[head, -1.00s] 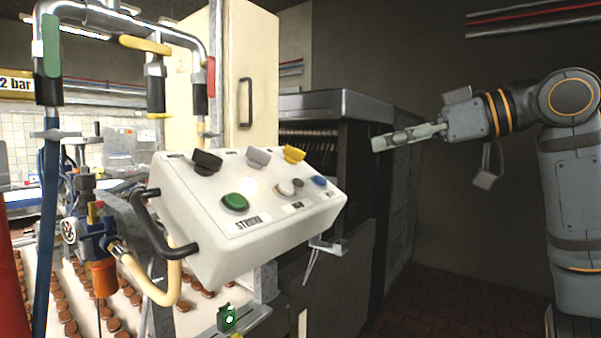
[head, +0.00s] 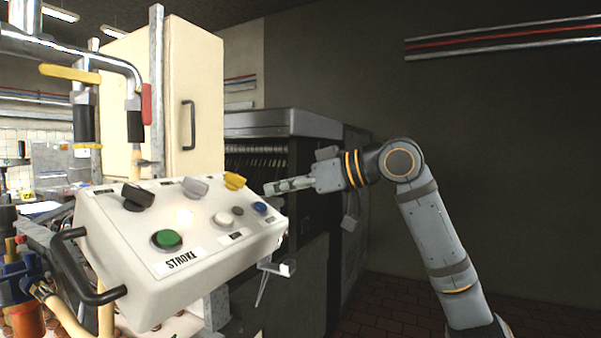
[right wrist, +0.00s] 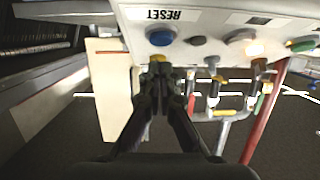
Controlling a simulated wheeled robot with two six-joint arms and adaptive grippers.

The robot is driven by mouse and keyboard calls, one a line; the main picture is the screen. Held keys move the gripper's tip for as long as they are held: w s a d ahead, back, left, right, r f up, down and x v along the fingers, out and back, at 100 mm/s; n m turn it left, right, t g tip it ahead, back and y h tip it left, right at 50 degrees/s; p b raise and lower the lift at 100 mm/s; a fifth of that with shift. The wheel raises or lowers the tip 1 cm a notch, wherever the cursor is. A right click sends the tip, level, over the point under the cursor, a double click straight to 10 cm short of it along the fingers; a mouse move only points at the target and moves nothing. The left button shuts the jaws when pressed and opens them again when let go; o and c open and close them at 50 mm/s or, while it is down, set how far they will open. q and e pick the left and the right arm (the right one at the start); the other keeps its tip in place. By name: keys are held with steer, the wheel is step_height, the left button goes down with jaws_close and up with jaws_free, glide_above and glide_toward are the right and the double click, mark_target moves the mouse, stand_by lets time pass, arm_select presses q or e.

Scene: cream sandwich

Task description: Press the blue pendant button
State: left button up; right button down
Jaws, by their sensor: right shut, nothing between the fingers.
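The blue button (head: 260,207) sits at the right end of the top face of the white pendant box (head: 150,270). In the right wrist view the blue button (right wrist: 161,37) shows beside an upside-down RESET label (right wrist: 167,15). My right gripper (head: 270,188) is shut and empty, pointing left, just behind the box's right end. In the right wrist view my right gripper's fingertips (right wrist: 162,72) appear just below the blue button in the picture; I see no contact. My left gripper is not in view.
A dark machine (head: 290,122) stands behind my right gripper. The floor at right is open.

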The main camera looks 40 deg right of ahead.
mark_target(260, 208)
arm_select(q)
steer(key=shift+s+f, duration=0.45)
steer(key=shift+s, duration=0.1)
arm_select(e)
steer(key=shift+w+a+f, duration=0.1)
steer(key=shift+w+f, duration=0.1)
steer(key=shift+f, duration=0.35)
steer(key=shift+w+a+f, duration=0.1)
steer(key=shift+w+f, duration=0.1)
steer(key=shift+f, duration=0.3)
